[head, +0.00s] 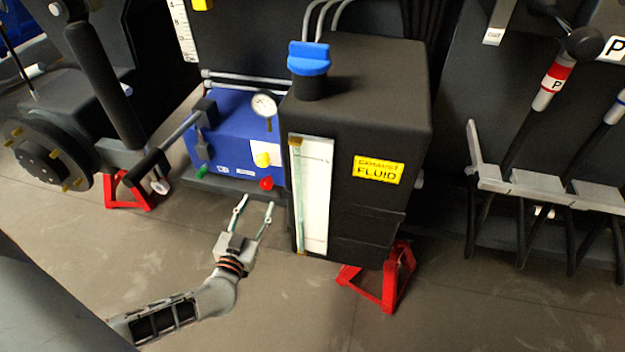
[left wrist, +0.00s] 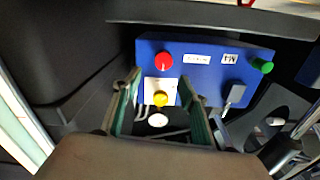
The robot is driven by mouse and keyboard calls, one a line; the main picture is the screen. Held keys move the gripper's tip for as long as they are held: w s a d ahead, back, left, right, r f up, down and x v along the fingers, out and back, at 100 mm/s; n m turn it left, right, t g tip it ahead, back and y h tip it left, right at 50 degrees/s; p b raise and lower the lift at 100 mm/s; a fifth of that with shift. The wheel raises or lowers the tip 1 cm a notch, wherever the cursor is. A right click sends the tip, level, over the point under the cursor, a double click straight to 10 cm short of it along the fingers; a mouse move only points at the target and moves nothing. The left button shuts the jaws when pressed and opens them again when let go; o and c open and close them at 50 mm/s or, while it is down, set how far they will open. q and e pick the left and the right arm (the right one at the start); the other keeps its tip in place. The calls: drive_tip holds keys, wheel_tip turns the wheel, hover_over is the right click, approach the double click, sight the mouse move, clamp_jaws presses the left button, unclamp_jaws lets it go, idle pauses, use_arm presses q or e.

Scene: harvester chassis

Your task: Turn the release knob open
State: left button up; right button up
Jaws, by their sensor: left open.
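A blue box (head: 235,135) with several coloured knobs sits low at the center-left in the head view. It bears a red knob (head: 266,183), a yellow knob (head: 262,159) on a white plate and a green knob (head: 203,171). I cannot tell by any readable label which one is the release knob. My left gripper (head: 254,204) is open and empty just in front of the box. In the left wrist view the yellow knob (left wrist: 160,99) shows between its fingers (left wrist: 160,82), and the red knob (left wrist: 163,62) lies just beyond the fingertips. No contact is visible. My right gripper is not in view.
A black exhaust fluid tank (head: 365,115) with a blue cap (head: 309,58) stands close right of my left gripper. A pressure gauge (head: 264,105) and a lever (head: 175,138) are at the box. Red stands (head: 385,280) are on the floor; the front floor is clear.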

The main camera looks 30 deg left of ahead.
sight(265, 186)
use_arm(q)
drive_tip(key=shift+y, duration=0.3)
drive_tip(key=x, duration=0.2)
drive_tip(key=b+x, duration=0.1)
drive_tip(key=x, duration=0.1)
drive_tip(key=f+b+x, duration=0.1)
drive_tip(key=x, duration=0.2)
drive_tip(key=shift+a+f, duration=0.1)
drive_tip(key=shift+a, duration=0.1)
drive_tip(key=shift+x, duration=0.8)
drive_tip(key=shift+r, duration=0.25)
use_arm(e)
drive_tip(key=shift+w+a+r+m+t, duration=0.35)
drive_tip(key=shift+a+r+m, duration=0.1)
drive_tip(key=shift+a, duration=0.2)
use_arm(q)
drive_tip(key=shift+c, duration=0.4)
drive_tip(key=c, duration=1)
